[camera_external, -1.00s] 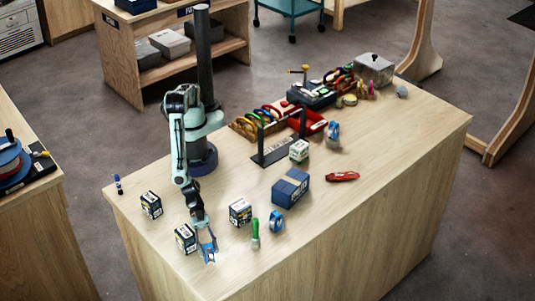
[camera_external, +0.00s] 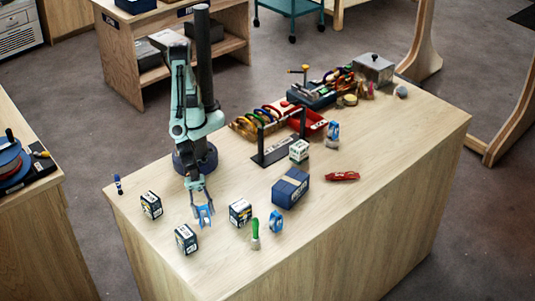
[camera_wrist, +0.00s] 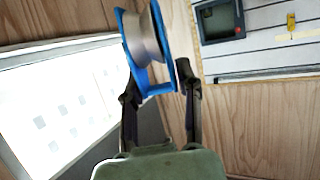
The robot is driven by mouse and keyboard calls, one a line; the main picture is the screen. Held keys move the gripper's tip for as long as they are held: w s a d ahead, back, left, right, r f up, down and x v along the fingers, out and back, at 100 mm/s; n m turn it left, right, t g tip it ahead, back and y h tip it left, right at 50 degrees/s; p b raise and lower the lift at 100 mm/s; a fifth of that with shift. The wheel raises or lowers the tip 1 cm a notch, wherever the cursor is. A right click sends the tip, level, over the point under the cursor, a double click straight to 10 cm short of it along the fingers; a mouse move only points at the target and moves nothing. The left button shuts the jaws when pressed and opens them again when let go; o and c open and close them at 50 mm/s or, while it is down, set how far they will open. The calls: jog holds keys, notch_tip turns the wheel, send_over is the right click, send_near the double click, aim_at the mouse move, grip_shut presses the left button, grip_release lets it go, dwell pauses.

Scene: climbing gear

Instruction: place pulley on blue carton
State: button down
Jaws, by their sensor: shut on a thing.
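My gripper (camera_external: 197,203) is shut on a blue pulley (camera_external: 205,216) with a grey wheel and holds it above the front left of the table. In the wrist view my gripper (camera_wrist: 158,90) pinches the pulley's blue frame (camera_wrist: 131,37) at its lower end, and the wheel shows beyond the fingertips. The blue carton (camera_external: 291,188), a closed box with a pale tape strip on top, sits on the table to the right of my gripper. The carton's top looks bare. I cannot make out the carton in the wrist view.
Small dark-and-white boxes (camera_external: 240,212) (camera_external: 186,239) (camera_external: 151,205) stand around my gripper. A green-handled brush (camera_external: 255,233) and a blue ring-like item (camera_external: 276,222) stand before the carton. A black stand (camera_external: 272,150) and white box (camera_external: 299,151) are behind it, a red tool (camera_external: 342,176) to its right.

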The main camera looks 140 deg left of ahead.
jog(key=shift+w+a+r, duration=0.1)
jog(key=shift+a+r, duration=0.2)
jog(key=shift+r, duration=0.1)
jog(key=w+a+f+n+y, duration=0.2)
jog(key=a+n+y, duration=0.1)
jog(key=a, duration=0.5)
jog(key=n+g+y, duration=0.8)
jog(key=n+y, duration=0.7)
send_over(291, 180)
notch_tip(291, 180, down, 11)
jog(key=shift+w+r, duration=0.1)
